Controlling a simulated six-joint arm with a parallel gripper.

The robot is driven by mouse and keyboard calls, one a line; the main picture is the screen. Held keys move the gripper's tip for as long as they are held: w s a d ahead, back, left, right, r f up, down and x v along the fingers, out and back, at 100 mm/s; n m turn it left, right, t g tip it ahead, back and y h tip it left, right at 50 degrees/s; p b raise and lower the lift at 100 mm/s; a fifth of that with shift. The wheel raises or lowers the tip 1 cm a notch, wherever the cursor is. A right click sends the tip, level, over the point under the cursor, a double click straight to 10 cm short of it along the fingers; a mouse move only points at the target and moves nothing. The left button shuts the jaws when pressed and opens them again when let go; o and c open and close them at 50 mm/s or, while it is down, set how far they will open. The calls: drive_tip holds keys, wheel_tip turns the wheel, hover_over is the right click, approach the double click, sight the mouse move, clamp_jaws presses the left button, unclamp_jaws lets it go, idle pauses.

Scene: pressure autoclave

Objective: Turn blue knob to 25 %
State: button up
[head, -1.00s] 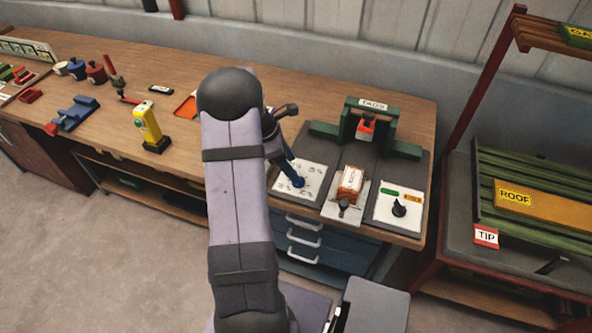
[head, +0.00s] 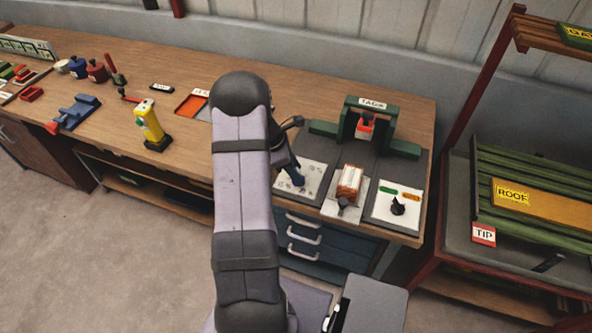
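A white panel with small dark markings (head: 314,176) lies on the dark mat near the front edge of the bench. The blue knob is on this panel; now it is mostly hidden by my gripper, and its pointing direction cannot be read. My gripper (head: 298,181) reaches down over the panel's middle, at the knob. Its fingers are small and dark, and most of the gripper is behind my arm, so I cannot tell whether they are open, shut, or touching the knob. The percent marks are too small to read.
Right of the panel stand a block with a red-brown and white box (head: 349,182) and a white panel with a black knob (head: 398,206). Behind is a green frame labelled TAGS (head: 402,148). A yellow device (head: 148,122) stands left. A red rack (head: 462,118) is at right.

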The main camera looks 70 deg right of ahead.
drive_tip(key=shift+m, duration=0.3)
drive_tip(key=m, duration=0.1)
drive_tip(key=m+y+b, duration=0.1)
drive_tip(key=m, duration=0.1)
drive_tip(key=m+y, duration=0.1)
drive_tip(key=m, duration=0.1)
drive_tip(key=shift+d+f+g, duration=0.1)
drive_tip(key=shift+d+g, duration=0.15)
drive_tip(key=shift+g, duration=0.05)
drive_tip(key=m+y+b, duration=0.1)
drive_tip(key=m+y, duration=0.1)
drive_tip(key=m, duration=0.4)
drive_tip(key=shift+d+b, duration=0.1)
drive_tip(key=shift+b, duration=0.3)
drive_tip(key=o, duration=1.1)
drive_tip(key=shift+c, duration=0.2)
